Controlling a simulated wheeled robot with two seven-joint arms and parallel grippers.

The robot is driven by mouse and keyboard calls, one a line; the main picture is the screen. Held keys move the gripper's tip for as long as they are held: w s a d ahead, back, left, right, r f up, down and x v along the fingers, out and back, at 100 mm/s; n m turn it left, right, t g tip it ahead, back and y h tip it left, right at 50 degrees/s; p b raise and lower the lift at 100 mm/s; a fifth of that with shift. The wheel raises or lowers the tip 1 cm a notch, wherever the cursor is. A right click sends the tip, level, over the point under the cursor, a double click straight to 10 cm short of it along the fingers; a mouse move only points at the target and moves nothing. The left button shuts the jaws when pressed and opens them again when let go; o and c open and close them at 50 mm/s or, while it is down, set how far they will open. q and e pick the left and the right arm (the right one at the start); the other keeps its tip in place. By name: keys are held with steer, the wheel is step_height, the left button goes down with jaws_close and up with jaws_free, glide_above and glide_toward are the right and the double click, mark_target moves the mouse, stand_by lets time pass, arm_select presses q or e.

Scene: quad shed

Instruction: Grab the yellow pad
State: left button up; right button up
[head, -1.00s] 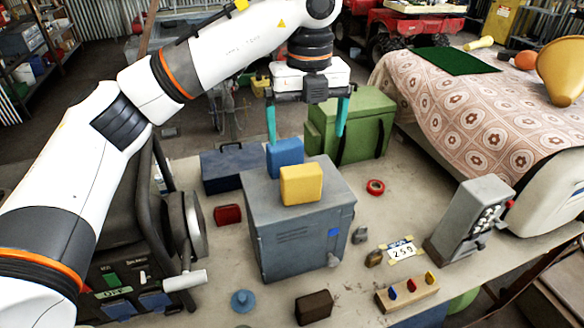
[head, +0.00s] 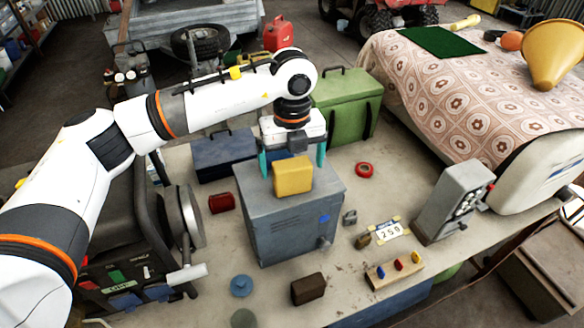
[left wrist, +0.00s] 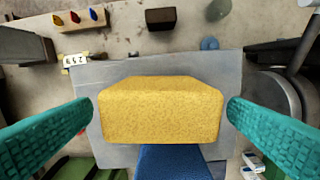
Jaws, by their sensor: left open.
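The yellow pad (head: 293,175) is a small block standing on top of the grey metal box (head: 285,238). In the left wrist view the yellow pad (left wrist: 160,112) sits between the two teal fingers, with a gap on each side. My left gripper (head: 292,162) is open and points down at the pad, with its fingers on either side and slightly behind in the head view. My right gripper is not in view.
A dark blue toolbox (head: 222,155) and a green case (head: 345,105) stand behind the grey box. A red block (head: 221,203), a brown block (head: 308,289) and a red ring (head: 365,170) lie on the table. A grey device (head: 452,203) stands at the right.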

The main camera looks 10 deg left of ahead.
arm_select(q)
steer(key=shift+f, duration=0.65)
steer(key=c, duration=1)
steer(key=shift+c, duration=0.2)
steer(key=shift+r, duration=0.15)
